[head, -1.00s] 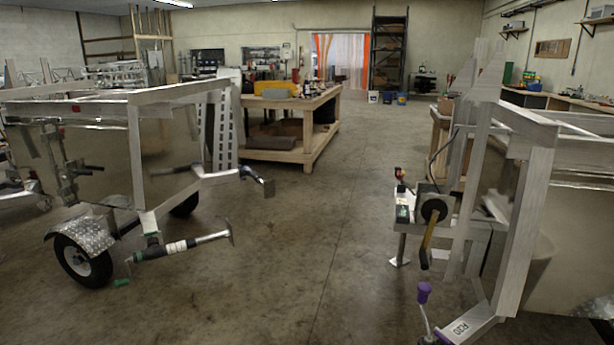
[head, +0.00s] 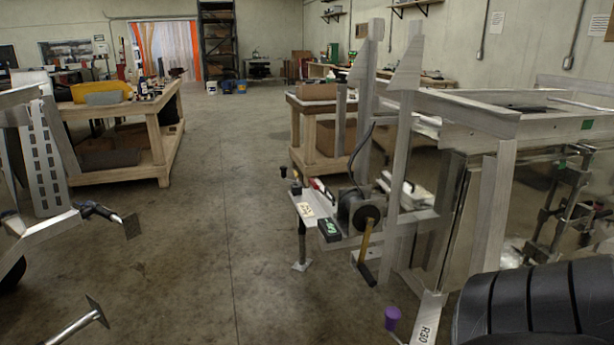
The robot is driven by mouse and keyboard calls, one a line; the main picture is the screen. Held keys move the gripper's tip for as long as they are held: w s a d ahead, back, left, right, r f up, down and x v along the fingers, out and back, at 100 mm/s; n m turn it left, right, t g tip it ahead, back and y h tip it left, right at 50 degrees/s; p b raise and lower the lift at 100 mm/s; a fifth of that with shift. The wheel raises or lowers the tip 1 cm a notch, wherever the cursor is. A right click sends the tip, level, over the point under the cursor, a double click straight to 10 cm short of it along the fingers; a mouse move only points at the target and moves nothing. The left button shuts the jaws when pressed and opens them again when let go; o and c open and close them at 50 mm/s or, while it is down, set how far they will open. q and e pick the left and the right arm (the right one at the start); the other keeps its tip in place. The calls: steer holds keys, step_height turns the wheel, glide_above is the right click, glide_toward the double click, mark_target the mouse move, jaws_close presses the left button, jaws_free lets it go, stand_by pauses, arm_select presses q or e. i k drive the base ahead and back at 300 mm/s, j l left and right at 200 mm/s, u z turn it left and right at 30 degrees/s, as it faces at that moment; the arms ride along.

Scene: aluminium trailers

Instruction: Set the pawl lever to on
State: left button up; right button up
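A hand winch (head: 352,208) sits on the trailer's front post, right of centre in the head view. It has a dark round face and a crank arm with a yellowish handle (head: 364,238) hanging down. The pawl lever is too small to make out on the winch, so I cannot tell its position. A small red-and-white part (head: 320,187) shows to the left of the winch on the trailer's tongue plate. Neither of my grippers is in view.
The aluminium trailer frame (head: 470,115) fills the right. A purple-capped piece (head: 392,318) stands low in front. A black ribbed shape (head: 540,305) blocks the lower right. Another trailer's bars (head: 75,325) reach in from the left. Clear concrete floor (head: 210,250) lies between.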

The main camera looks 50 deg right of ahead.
mark_target(313, 183)
steer(key=i+z, duration=0.45)
steer(key=i+j+z, duration=0.2)
steer(key=i+z, duration=0.55)
steer(key=z, duration=0.15)
steer(key=i+j+z, duration=0.15)
steer(key=z, duration=0.25)
steer(key=i+j+z, duration=0.2)
steer(key=z, duration=0.2)
steer(key=i+j+z, duration=0.15)
steer(key=z, duration=0.2)
steer(key=i+j+z, duration=0.4)
steer(key=z, duration=0.25)
